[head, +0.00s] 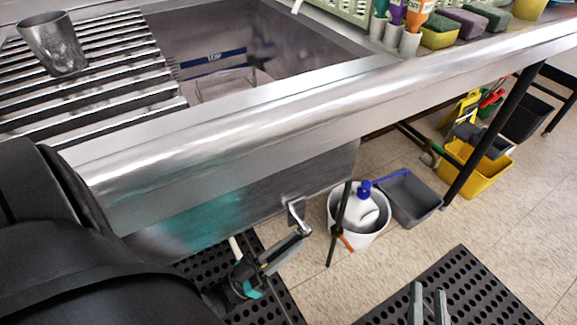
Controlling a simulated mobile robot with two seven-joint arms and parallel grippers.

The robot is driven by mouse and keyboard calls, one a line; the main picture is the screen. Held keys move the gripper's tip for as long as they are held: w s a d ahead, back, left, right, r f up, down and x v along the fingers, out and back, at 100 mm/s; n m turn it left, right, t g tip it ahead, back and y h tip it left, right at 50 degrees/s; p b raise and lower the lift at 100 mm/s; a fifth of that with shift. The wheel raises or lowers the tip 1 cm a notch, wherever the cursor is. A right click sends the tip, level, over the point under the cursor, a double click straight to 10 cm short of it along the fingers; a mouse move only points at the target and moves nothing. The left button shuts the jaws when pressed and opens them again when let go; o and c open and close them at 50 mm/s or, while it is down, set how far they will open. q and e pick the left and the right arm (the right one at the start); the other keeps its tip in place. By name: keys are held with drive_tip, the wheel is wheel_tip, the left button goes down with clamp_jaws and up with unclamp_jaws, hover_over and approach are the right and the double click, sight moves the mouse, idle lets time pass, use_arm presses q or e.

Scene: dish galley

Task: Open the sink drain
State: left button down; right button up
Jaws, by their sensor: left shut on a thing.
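The sink basin (300,35) is a deep metal tub behind the rounded front edge of the steel counter. Below that edge, a bent metal drain lever (293,209) sticks out at the lower right of the basin's underside. My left gripper (299,236) is under the counter, shut on the lower end of the lever. The fingers hide the gripped part. The drain opening and valve cannot be seen. My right gripper (428,298) is at the bottom edge, its two fingers apart and empty, over the floor mat.
A slatted rack (110,85) with a metal cup (53,43) lies left of the basin. A dark post (340,225) stands close right of the lever.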

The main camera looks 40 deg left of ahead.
use_arm(q)
drive_tip(key=shift+w+f+t, duration=0.2)
drive_tip(key=shift+f+t, duration=0.05)
drive_tip(key=shift+t, duration=0.75)
idle(0.4)
drive_tip(key=c, duration=0.8)
unclamp_jaws()
drive_tip(key=shift+c, duration=0.2)
drive_tip(key=shift+s+r+g, duration=0.25)
drive_tip(key=shift+r+g, duration=0.05)
drive_tip(key=shift+g, duration=0.6)
